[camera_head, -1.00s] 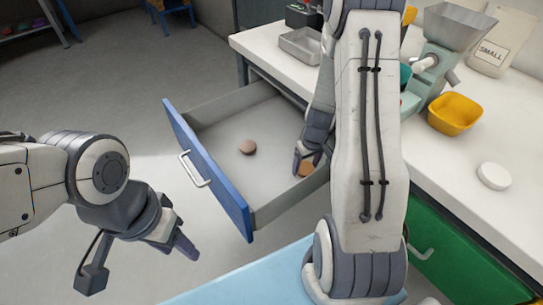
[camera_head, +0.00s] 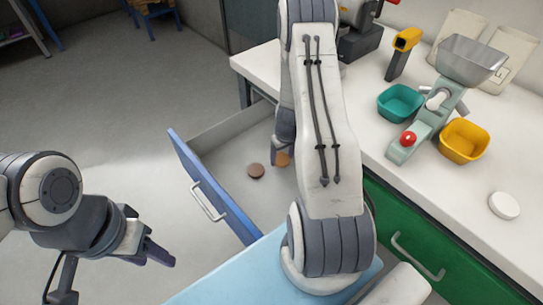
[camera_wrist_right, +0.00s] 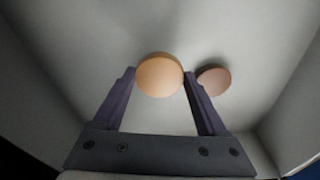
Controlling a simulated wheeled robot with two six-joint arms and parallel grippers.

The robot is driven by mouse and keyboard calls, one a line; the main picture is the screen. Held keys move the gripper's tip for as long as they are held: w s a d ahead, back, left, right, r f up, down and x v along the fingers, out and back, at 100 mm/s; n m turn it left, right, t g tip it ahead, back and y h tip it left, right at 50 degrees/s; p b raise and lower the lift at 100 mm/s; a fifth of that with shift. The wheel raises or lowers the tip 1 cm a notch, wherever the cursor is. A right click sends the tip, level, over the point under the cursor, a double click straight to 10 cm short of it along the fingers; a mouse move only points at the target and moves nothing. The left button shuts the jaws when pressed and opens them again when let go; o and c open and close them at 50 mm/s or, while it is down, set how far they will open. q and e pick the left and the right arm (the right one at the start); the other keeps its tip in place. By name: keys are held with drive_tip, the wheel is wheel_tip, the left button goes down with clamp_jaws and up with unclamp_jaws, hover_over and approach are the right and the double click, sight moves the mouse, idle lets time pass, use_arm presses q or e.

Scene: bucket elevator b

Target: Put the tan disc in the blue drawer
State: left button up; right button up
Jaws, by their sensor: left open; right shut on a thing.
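The blue drawer (camera_head: 208,187) is pulled open, its grey inside showing. My right gripper (camera_head: 283,154) reaches down inside it and is shut on the tan disc (camera_head: 283,160). In the right wrist view the tan disc (camera_wrist_right: 160,75) sits between the two fingertips (camera_wrist_right: 159,78), over the drawer's grey floor. I cannot tell whether it touches the floor. A brown disc (camera_head: 256,171) lies on the drawer floor just beside it; it also shows in the right wrist view (camera_wrist_right: 214,79). My left gripper (camera_head: 147,240) is open and empty, outside the drawer to the left.
The white counter (camera_head: 410,175) holds a teal bowl (camera_head: 400,102), a yellow bowl (camera_head: 464,141), a hopper device (camera_head: 470,60), a yellow-topped scanner (camera_head: 402,50) and a white disc (camera_head: 504,206). A green drawer (camera_head: 430,245) is shut below. Open floor lies left.

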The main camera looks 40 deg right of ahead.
sight(280, 160)
drive_tip(key=shift+w+a+f+b, duration=0.1)
drive_tip(key=shift+a+f+b, duration=0.05)
drive_tip(key=shift+f+b, duration=0.35)
drive_tip(key=shift+w+a+f+b, duration=0.1)
drive_tip(key=shift+w+f+b, duration=0.05)
drive_tip(key=shift+f+b, duration=0.4)
drive_tip(key=shift+w+a+f+b, duration=0.15)
drive_tip(key=shift+f+b, duration=0.2)
drive_tip(key=shift+f, duration=0.3)
drive_tip(key=shift+s, duration=0.1)
drive_tip(key=shift+f, duration=0.2)
drive_tip(key=o, duration=1.3)
drive_tip(key=shift+r, duration=0.1)
